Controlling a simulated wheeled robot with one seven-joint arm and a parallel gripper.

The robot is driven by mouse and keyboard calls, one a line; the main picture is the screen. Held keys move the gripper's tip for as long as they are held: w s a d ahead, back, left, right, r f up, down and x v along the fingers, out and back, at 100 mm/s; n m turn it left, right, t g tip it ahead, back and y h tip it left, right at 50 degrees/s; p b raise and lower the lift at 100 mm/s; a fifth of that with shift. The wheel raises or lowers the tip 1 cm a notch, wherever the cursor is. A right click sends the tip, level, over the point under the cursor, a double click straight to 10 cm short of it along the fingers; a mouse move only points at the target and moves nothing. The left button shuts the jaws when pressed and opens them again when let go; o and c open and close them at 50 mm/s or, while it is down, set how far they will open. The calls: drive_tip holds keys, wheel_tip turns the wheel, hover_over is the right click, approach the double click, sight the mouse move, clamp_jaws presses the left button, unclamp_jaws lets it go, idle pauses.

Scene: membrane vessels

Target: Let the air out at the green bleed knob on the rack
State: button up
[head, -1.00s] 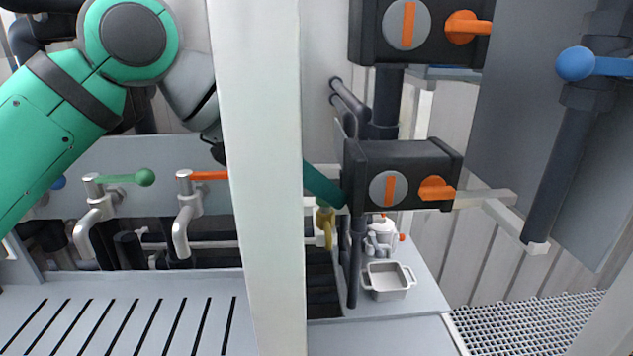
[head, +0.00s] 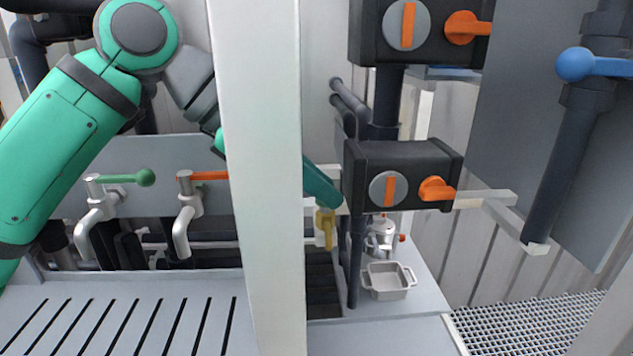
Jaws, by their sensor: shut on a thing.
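My arm reaches from the left behind the white post. A teal part of it (head: 320,184) shows again to the right of the post and ends at the dark valve box. My gripper is not visible; the post or the box may hide it. I cannot make out a green bleed knob for certain. A green-handled lever tap (head: 144,177) is on the grey panel at the left, apart from my arm's end. A yellow brass-coloured fitting (head: 325,226) hangs just below the teal part; whether they touch I cannot tell.
The white post (head: 262,200) blocks the middle. Black valve boxes with orange knobs (head: 402,174) stand right of it. An orange-handled tap (head: 188,205) is left of it. A grey two-handled dish (head: 388,281) sits on the lower shelf. A blue-knobbed lever (head: 577,64) juts out at the right.

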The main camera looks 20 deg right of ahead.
drive_tip(key=shift+w, duration=0.1)
drive_tip(key=o, duration=0.8)
drive_tip(key=v, duration=0.7)
drive_tip(key=shift+a+r, duration=0.25)
drive_tip(key=shift+w, duration=0.1)
